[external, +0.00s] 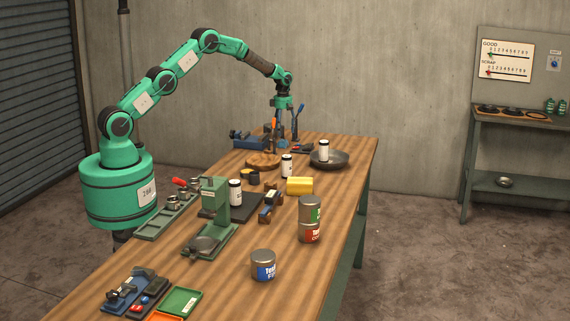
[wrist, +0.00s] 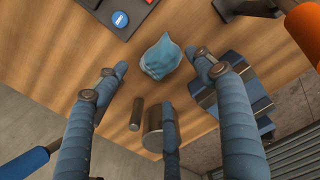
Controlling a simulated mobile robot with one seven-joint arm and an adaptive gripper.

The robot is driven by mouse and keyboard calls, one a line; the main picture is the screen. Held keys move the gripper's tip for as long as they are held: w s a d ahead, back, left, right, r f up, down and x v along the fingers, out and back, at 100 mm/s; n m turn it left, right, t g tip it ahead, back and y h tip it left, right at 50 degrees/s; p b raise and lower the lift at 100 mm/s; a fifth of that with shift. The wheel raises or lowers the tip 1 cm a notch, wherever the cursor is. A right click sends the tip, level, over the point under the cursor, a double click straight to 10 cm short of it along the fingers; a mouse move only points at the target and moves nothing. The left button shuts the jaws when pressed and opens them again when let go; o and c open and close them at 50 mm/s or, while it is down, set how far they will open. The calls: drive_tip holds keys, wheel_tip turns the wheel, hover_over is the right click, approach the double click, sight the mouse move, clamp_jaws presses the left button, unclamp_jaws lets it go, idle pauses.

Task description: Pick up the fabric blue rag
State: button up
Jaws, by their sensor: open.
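The blue fabric rag (wrist: 162,57) lies crumpled on the wooden table in the wrist view. It sits beyond and between the left and right fingertips, and I see no finger closed on it. My gripper (wrist: 160,66) is open, with blue padded fingers spread apart and nothing held. In the external view my gripper (external: 284,133) hangs pointing down over the far part of the table. I cannot make out the rag there; it seems hidden by the gripper and nearby things.
A blue vise (external: 248,141) stands left of the gripper. Cans (external: 309,220) and a green press (external: 215,208) stand nearer.

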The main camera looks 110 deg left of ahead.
sight(283, 140)
drive_tip(key=shift+f, duration=0.7)
drive_tip(key=shift+f, duration=0.1)
drive_tip(key=shift+s+f+b, duration=0.1)
drive_tip(key=shift+f+b, duration=0.25)
drive_tip(key=shift+f, duration=2.2)
drive_tip(key=shift+c, duration=0.2)
drive_tip(key=c, duration=1.2)
